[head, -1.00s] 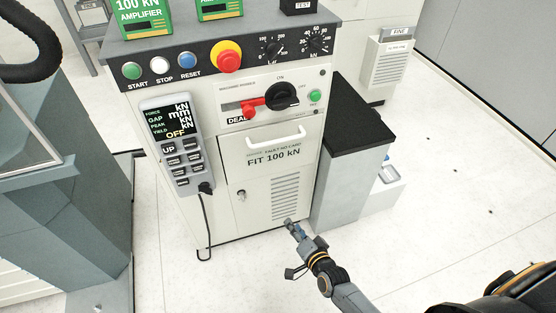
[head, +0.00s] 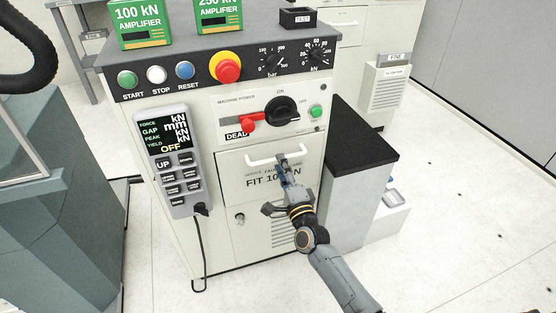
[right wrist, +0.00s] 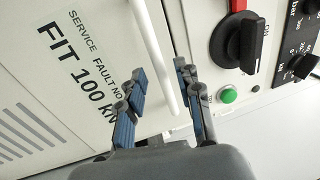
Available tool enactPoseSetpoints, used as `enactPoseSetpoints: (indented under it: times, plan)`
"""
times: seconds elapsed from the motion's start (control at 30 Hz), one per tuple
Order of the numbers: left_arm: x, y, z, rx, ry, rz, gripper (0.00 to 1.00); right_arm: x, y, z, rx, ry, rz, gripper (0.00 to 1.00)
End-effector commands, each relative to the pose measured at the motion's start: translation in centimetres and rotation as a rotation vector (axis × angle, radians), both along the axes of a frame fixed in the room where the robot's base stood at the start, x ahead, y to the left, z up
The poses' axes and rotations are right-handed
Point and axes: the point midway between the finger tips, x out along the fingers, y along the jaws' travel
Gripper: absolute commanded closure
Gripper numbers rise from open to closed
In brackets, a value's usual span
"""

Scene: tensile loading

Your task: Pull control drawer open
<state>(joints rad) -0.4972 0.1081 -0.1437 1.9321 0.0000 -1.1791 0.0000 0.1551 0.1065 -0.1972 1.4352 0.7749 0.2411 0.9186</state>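The control drawer is the white front marked FIT 100 kN (head: 262,181), and it looks closed in the cabinet. Its white bar handle (head: 262,161) runs across the top of this front. My right gripper (head: 284,162) is at the right part of the handle. In the right wrist view, my right gripper (right wrist: 160,72) is open, with one blue-padded finger on each side of the handle bar (right wrist: 155,45). I see a gap between bar and fingers; how deep the bar sits is unclear. My left gripper is not in view.
Above the drawer are a black power knob (head: 281,110), a red lever (head: 250,125) and a green button (head: 316,111). A grey pendant (head: 174,160) with a cable hangs at the left. A black-topped side unit (head: 358,150) stands close on the right.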

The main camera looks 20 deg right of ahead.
Motion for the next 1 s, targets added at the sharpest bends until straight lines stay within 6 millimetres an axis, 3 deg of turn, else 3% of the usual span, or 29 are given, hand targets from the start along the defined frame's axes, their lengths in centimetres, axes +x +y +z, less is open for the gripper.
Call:
enactPoseSetpoints:
  times: [0.2, 0.6, 0.77, 1.0]
  plan:
    - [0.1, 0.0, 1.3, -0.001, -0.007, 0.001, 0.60, 2.8, 0.1, 0.5, -0.001, -0.001, 0.000, 0.66]
    - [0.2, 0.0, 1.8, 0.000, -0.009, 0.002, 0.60, 3.4, 0.1, 0.6, -0.001, 0.001, 0.001, 0.66]
    - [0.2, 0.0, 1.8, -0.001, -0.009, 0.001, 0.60, 3.4, 0.1, 0.6, -0.001, 0.001, 0.000, 0.98]
    - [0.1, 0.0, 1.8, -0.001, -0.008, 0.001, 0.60, 3.4, 0.1, 0.6, -0.001, 0.001, 0.000, 1.00]
